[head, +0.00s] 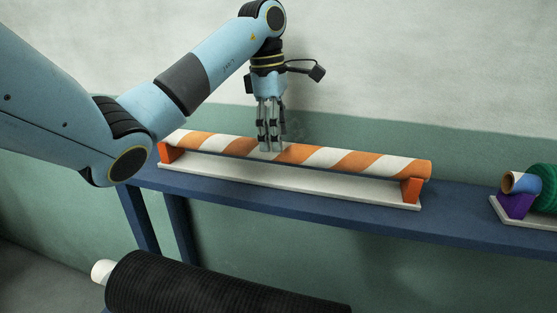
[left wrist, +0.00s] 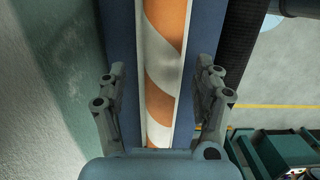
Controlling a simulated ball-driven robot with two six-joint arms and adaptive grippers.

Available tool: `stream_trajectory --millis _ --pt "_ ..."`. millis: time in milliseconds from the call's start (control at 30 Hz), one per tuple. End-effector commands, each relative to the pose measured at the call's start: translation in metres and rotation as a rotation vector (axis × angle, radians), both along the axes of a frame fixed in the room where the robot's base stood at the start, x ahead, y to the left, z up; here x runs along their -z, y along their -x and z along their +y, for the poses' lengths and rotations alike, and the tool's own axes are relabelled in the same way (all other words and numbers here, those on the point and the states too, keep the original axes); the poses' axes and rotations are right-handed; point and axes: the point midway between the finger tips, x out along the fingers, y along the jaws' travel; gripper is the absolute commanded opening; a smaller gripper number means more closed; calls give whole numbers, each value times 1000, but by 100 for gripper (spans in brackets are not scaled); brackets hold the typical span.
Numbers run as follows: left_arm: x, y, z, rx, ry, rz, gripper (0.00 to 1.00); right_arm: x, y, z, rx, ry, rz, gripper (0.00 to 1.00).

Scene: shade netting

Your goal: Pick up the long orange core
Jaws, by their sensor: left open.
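The long orange core (head: 330,158) is a tube with orange and white spiral stripes. It lies level across two orange end supports on a white base (head: 300,187), on a narrow blue shelf. My left gripper (head: 271,148) points down at the core, left of its middle. In the left wrist view the core (left wrist: 165,60) runs lengthwise between the two open fingers (left wrist: 160,100), with a finger on each side. I cannot tell whether the fingers touch it. My right gripper is not in view.
On the blue shelf (head: 465,212), to the right, a green roll (head: 545,188) with a blue and white core sits on a purple support (head: 515,205). A large black roll (head: 210,290) lies lower in front. A wall stands close behind the shelf.

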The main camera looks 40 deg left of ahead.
Motion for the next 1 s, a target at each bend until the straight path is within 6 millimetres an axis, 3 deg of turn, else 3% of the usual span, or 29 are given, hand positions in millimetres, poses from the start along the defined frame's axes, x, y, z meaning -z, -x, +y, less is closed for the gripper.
stream_trajectory --millis 200,433,900,1000 --pt "32 0 -5 0 1 3 68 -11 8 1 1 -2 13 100" --pt "36 0 -5 0 0 1 66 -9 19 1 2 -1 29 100" --pt "36 0 -5 0 0 1 5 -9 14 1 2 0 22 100" --pt "35 -1 -4 0 0 -1 0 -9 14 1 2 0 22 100"
